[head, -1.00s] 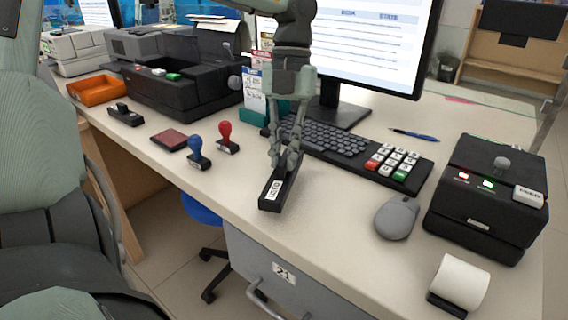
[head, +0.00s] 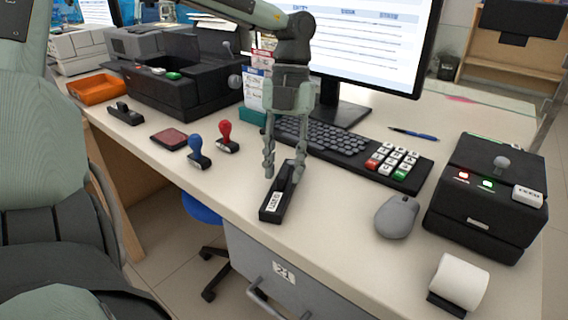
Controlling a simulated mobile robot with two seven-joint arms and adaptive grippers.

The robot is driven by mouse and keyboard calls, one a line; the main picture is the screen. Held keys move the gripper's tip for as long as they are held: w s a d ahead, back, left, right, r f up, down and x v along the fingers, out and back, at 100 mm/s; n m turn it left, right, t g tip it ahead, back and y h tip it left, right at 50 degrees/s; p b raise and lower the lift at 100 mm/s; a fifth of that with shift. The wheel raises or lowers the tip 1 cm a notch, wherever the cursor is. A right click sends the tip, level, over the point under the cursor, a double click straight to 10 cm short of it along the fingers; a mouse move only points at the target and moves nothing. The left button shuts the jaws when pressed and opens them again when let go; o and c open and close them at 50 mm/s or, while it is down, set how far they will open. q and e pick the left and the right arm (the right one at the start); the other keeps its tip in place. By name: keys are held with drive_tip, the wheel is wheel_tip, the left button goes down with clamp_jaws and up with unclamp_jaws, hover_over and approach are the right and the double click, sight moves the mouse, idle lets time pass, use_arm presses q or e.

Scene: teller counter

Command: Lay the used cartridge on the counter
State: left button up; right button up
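The used cartridge (head: 274,207), a long black bar with a white label, lies flat on the counter (head: 335,215) near its front edge, in front of the keyboard. My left gripper (head: 283,170) points down over the cartridge's far end. Its two fingers are spread apart, one on each side of the cartridge, with a gap showing between them. My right gripper is not in the head view.
The keyboard (head: 325,138) and the monitor stand (head: 340,110) are behind the gripper. A grey mouse (head: 397,216), a black box with lights (head: 487,200) and a paper roll (head: 460,282) stand to the right. Blue (head: 197,148) and red (head: 226,133) stamps stand to the left.

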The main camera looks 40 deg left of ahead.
use_arm(q)
drive_tip(key=v, duration=1.2)
drive_tip(key=shift+a, duration=0.1)
